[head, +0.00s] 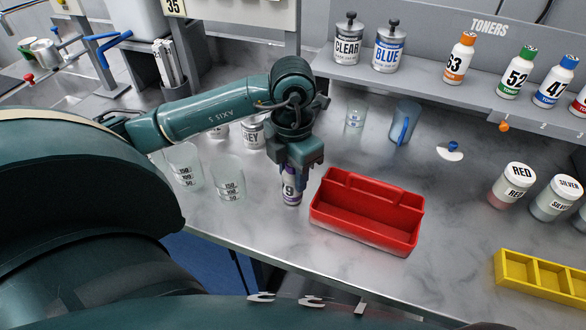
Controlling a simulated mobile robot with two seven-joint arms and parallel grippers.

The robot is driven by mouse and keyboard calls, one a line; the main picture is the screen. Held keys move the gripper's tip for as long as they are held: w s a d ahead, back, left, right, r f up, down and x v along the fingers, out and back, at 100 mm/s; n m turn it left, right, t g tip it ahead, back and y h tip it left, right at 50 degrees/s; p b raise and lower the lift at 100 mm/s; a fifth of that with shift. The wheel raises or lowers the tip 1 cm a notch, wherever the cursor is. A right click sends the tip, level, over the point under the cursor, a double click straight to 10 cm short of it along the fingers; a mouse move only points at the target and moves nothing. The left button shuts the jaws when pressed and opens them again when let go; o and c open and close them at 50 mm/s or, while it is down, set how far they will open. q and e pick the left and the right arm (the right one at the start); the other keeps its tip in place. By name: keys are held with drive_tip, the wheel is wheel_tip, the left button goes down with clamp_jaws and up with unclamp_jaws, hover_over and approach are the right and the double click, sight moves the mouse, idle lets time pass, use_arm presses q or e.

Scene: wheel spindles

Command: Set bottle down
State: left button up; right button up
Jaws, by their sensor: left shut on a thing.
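My left gripper (297,160) reaches down from above, to the left of the red tray. It is shut on a small bottle (290,188) with a white label, a 9 on it and a purple band. The bottle is upright or nearly so. Its top is hidden between the fingers. Its base is at or just above the grey worktop (270,228); I cannot tell whether it touches. My right gripper is not in view.
The red tray (329,217) stands close to the right of the bottle. Measuring cups (229,178) and (186,165) stand to the left. A yellow divided tray (540,293) is at the lower right. Toner bottles (459,58) stand on the back shelf. Worktop in front of the bottle is clear.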

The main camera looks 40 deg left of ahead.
use_arm(q)
drive_tip(key=shift+f, duration=0.1)
drive_tip(key=o, duration=0.6)
drive_tip(key=shift+f, duration=0.1)
drive_tip(key=o, duration=0.4)
drive_tip(key=shift+o, duration=0.2)
